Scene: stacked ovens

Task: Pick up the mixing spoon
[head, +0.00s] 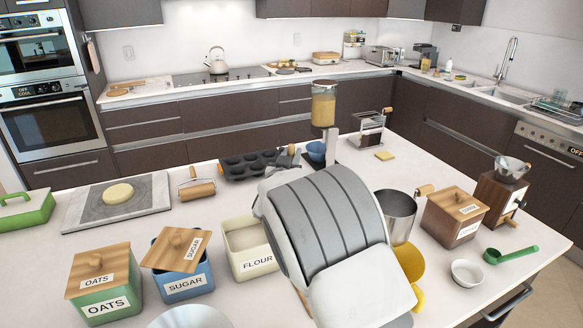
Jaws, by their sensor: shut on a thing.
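I cannot clearly make out the mixing spoon. A thin brown, wood-like strip (303,302) shows at the lower left edge of my arm and may be part of a spoon handle, but too little of it shows to tell. My white and grey arm fills the middle of the head view over the island counter. The arm hides my gripper's fingers and whatever is between them.
On the white island counter (345,160) stand the oats (105,300), sugar (183,282) and flour (250,262) canisters. A metal cup (396,212), yellow item (410,260), white bowl (467,273) and green scoop (511,255) lie right. A muffin tin (247,166) lies behind.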

